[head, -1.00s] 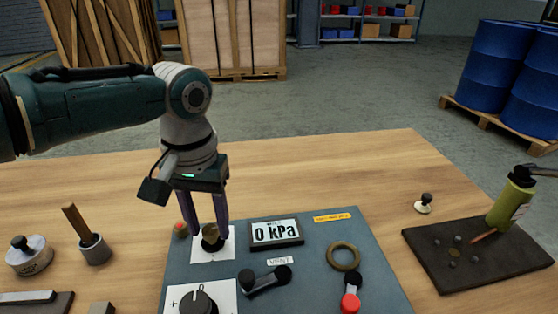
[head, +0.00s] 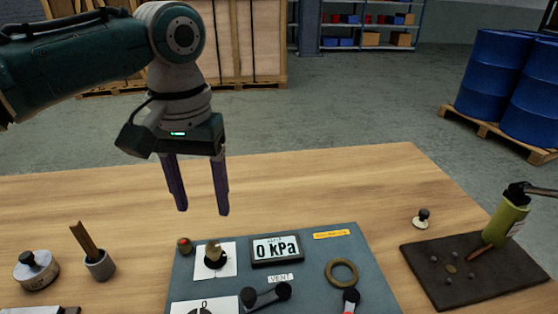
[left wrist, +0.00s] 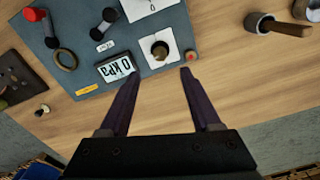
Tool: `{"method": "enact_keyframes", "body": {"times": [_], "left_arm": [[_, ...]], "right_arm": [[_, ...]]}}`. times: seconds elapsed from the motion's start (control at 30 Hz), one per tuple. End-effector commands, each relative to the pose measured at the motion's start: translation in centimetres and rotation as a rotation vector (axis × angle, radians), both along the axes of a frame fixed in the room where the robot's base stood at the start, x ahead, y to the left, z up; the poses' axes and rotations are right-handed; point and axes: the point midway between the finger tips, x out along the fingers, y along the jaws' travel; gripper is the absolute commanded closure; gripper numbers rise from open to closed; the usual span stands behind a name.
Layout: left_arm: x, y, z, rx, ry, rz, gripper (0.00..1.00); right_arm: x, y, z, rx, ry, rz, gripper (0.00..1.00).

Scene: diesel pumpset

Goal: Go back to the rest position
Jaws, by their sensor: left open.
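My left gripper (head: 203,212) is open and empty, above the wooden table and apart from the control panel. Its two purple fingers (left wrist: 160,72) are spread wide in the left wrist view. The grey-blue panel (head: 310,292) carries a display (head: 276,250) reading 0 kPa. A small knob (head: 215,256) stands on a white plate at the panel's upper left, below the gripper; it also shows in the left wrist view (left wrist: 160,49). My right gripper cannot be seen.
A cup with a wooden handle (head: 98,262) and a round black-knobbed weight (head: 36,270) stand at left. A dark mat (head: 500,275) with a green bottle (head: 505,222) lies at right. Blue drums (head: 490,75) stand beyond. The table's back strip is clear.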

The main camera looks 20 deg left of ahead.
Motion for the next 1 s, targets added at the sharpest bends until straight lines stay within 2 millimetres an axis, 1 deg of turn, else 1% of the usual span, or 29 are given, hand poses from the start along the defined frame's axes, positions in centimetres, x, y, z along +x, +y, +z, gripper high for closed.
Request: {"method": "enact_keyframes", "body": {"times": [0.1, 0.5, 0.57, 0.63, 0.67, 0.77, 0.8, 0.87, 0.9, 1.0], "left_arm": [[0.0, 0.0, 0.6, 0.0, -0.001, 0.001, 0.36], [0.0, 0.0, 0.6, 0.0, 0.0, 0.0, 0.36], [-0.1, -0.1, 0.5, -0.001, 0.001, -0.006, 0.36], [-0.7, -0.9, -0.1, -0.007, -0.001, -0.038, 0.36], [-1.1, -1.4, -0.5, -0.011, -0.003, -0.06, 0.36], [-3.2, -3.9, -2.2, -0.036, -0.024, -0.173, 0.36], [-4.4, -5.2, -2.9, -0.05, -0.039, -0.227, 0.36], [-6.4, -7.0, -3.7, -0.074, -0.072, -0.304, 0.36], [-7.7, -8.0, -4.0, -0.087, -0.097, -0.346, 0.36], [-10.9, -9.6, -4.1, -0.106, -0.164, -0.418, 0.36]], "right_arm": [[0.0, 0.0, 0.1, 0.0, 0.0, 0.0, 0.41], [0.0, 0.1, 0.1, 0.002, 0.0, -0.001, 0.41], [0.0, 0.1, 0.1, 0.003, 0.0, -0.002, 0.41], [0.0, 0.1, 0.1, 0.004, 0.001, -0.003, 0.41], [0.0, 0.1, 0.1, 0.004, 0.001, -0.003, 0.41], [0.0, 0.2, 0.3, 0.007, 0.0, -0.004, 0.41], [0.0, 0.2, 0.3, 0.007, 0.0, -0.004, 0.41], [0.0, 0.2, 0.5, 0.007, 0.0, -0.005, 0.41], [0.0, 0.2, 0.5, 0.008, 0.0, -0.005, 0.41], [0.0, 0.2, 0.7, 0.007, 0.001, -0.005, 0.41]]}}
